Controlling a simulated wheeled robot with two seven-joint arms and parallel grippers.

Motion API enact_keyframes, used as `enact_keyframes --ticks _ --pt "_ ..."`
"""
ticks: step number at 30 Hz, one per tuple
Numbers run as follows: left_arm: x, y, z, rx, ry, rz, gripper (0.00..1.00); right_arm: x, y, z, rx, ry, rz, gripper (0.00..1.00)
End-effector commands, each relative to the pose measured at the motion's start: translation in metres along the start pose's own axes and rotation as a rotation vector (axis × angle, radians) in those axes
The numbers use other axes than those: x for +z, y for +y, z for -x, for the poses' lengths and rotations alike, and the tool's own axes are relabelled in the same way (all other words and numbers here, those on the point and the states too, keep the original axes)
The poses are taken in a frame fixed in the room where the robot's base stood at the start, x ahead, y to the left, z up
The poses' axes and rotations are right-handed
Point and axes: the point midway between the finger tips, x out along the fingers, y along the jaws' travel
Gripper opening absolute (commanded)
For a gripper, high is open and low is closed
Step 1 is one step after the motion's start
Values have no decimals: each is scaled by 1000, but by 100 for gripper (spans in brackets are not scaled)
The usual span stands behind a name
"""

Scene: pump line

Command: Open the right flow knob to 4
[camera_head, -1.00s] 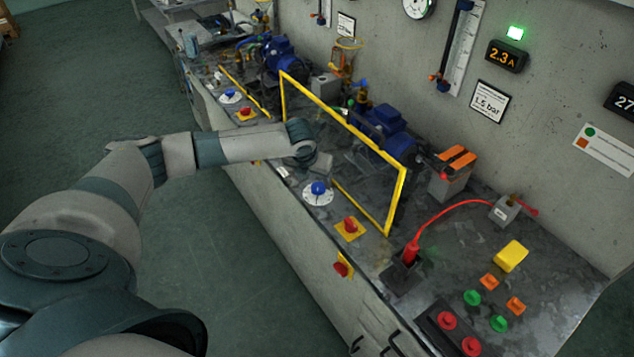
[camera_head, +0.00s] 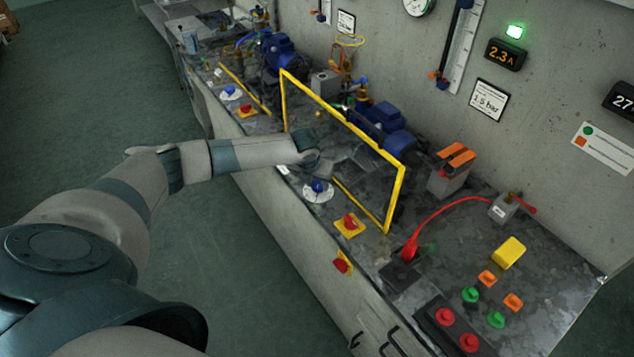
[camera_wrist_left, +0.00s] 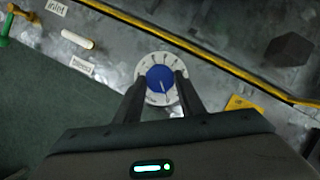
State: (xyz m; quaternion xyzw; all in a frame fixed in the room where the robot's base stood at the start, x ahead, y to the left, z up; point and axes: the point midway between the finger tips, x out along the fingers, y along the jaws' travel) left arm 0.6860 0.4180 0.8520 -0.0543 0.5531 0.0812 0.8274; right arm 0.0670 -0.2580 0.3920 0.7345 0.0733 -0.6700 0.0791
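The right flow knob (camera_head: 317,186) is a blue knob on a round white dial (camera_head: 316,197) at the bench's front edge. In the left wrist view the knob (camera_wrist_left: 160,78) lies between my left gripper's fingertips (camera_wrist_left: 159,82), with a pale pointer line toward the bottom of the picture. The dial's numbers are too small to read. My left gripper (camera_head: 318,168) is open, its fingers apart on either side of the knob. It appears above the knob; I cannot tell if it touches. My right gripper is not in view.
A yellow guard frame (camera_head: 345,118) stands behind the knob, before a blue pump (camera_head: 385,128). A red switch on a yellow plate (camera_head: 350,227) sits to the right. A second blue knob (camera_head: 230,90) is farther left. A wall display (camera_head: 507,56) shows 2.3 A.

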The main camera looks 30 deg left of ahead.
Motion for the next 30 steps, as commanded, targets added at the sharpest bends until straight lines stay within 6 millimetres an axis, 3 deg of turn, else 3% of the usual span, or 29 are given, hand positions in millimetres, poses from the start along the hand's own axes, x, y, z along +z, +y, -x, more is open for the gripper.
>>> enact_keyframes --ticks 14,30 --pt "1 -1 2 27 1 64 14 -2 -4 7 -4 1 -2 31" --pt "4 -6 3 183 -2 444 14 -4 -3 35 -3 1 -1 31"
